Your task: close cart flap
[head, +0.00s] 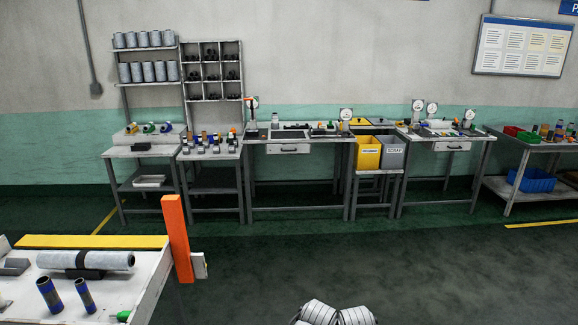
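The cart (130,290), with a white top, stands at the lower left and is cut off by the picture's edges. A tall orange panel (177,238) stands upright at its far right corner, rising well above the top; it looks like the flap, but I cannot be sure. A small pale block (199,266) sits beside the panel's lower right side. A yellow strip (92,242) runs along the cart's far edge. Neither gripper is in view; only white ribbed parts, apparently mine, show at the bottom centre.
Workbenches (297,140), a yellow bin (367,153) and a grey bin (391,153) line the wall. The floor (400,250) between is clear.

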